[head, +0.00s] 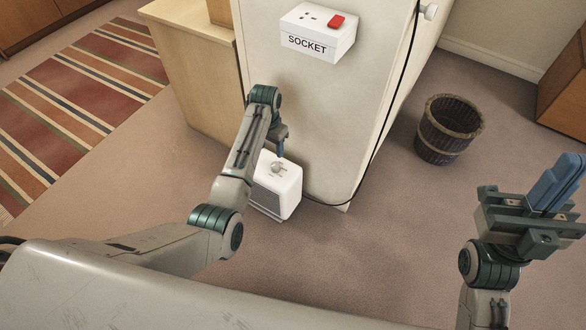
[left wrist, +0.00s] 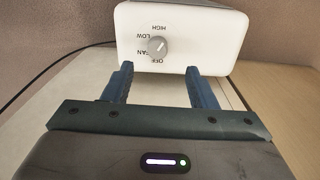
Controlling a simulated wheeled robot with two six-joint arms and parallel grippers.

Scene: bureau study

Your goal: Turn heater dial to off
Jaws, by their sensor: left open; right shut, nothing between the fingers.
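The white heater (head: 276,186) stands on the floor against the pale cabinet panel. Its grey round dial (head: 277,167) is on top. In the left wrist view the dial (left wrist: 157,47) shows upside down, ringed by the labels HIGH, LOW, FAN and OFF. I cannot tell for sure which label it points to. My left gripper (head: 280,150) is just above the heater top. In the wrist view its open, empty fingers (left wrist: 157,75) are spread to either side of the dial, short of it in the picture. My right gripper (head: 556,185) is shut and empty, far right of the heater.
A white SOCKET box (head: 318,32) with a red switch sits higher on the panel (head: 310,120). A black cord (head: 384,125) runs down the panel toward the heater. A dark wicker bin (head: 449,130) stands to the right. Carpet between heater and bin is clear.

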